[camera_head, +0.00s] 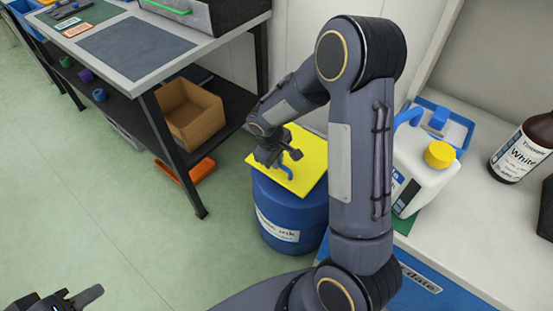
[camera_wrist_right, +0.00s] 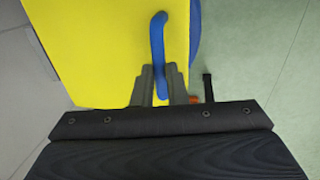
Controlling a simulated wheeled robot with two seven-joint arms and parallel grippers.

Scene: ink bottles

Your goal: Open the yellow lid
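The yellow lid (camera_head: 310,160) is a flat square plate on top of a blue drum (camera_head: 290,215) with a white ink label. A bent blue handle (camera_head: 285,172) stands on the lid. My right gripper (camera_head: 278,157) is down at this handle. In the right wrist view, the fingers of the right gripper (camera_wrist_right: 160,80) close in on both sides of the blue handle (camera_wrist_right: 157,40), above the yellow lid (camera_wrist_right: 100,60). The lid looks seated on the drum. My left gripper (camera_head: 75,297) is only partly in view at the bottom left, away from the drum; its opening is unclear.
A table (camera_head: 125,70) with a lower shelf holding a cardboard box (camera_head: 190,112) stands left of the drum. On the right counter (camera_head: 470,240) are a white jug (camera_head: 418,170) with a yellow cap and a brown bottle (camera_head: 525,150). The floor (camera_head: 120,220) at left is clear.

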